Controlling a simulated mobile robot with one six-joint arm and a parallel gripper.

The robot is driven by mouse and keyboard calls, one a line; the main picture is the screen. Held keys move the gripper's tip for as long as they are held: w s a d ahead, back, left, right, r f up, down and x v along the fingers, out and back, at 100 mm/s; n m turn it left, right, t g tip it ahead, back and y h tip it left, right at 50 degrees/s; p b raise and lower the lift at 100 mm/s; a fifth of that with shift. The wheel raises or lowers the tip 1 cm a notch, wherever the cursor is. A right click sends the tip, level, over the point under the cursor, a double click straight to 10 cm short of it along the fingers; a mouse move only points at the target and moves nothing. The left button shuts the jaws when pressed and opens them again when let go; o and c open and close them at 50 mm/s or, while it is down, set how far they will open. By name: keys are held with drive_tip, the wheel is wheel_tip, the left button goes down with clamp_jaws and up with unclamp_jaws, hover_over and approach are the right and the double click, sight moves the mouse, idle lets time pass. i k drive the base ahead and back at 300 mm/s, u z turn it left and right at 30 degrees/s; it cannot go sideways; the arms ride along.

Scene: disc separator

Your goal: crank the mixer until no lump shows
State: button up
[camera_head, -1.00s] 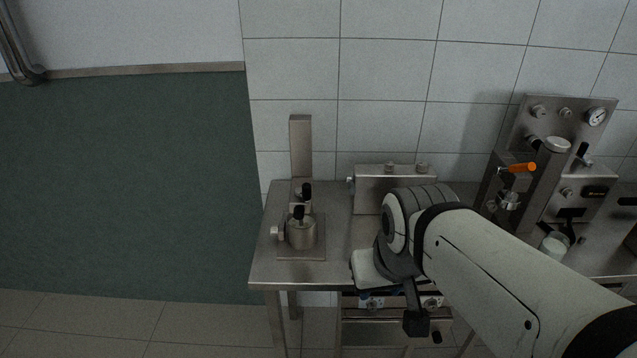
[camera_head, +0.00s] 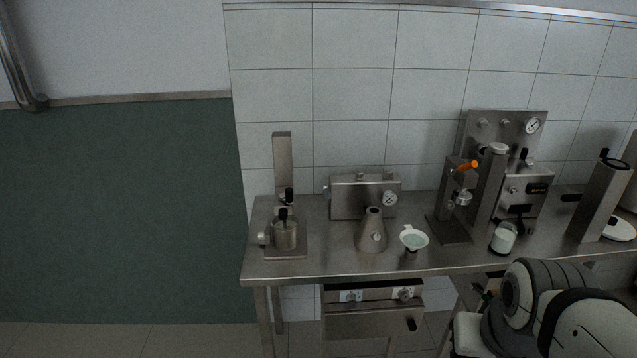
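The mixer appears to be the device at the left end of the steel bench: a small metal pot (camera_head: 286,235) on a square base plate, with a tall post (camera_head: 283,158) behind it. A black-knobbed crank (camera_head: 283,214) sits on top of the pot, and a round side knob (camera_head: 263,239) sticks out to its left. The pot's contents are hidden, so I cannot tell whether lumps show. My arm is at the lower right, in front of the bench and well away from the mixer. My gripper's fingertips are not visible.
On the steel bench (camera_head: 330,260) stand a conical metal vessel (camera_head: 372,232), a small funnel-like dish (camera_head: 413,238), a gauge box (camera_head: 350,197), a glass of white liquid (camera_head: 503,238) and an orange-handled press (camera_head: 466,167). A drawer unit (camera_head: 372,320) is below. Bench space shows between mixer and vessel.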

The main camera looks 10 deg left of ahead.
sight(288, 197)
drive_tip(key=z, duration=0.2)
drive_tip(key=i, duration=1.1)
drive_tip(key=u, duration=0.4)
drive_tip(key=i, duration=0.7)
drive_tip(key=u, duration=0.4)
drive_tip(key=k, duration=0.95)
drive_tip(key=u, duration=0.15)
drive_tip(key=i, duration=0.95)
drive_tip(key=z, duration=0.05)
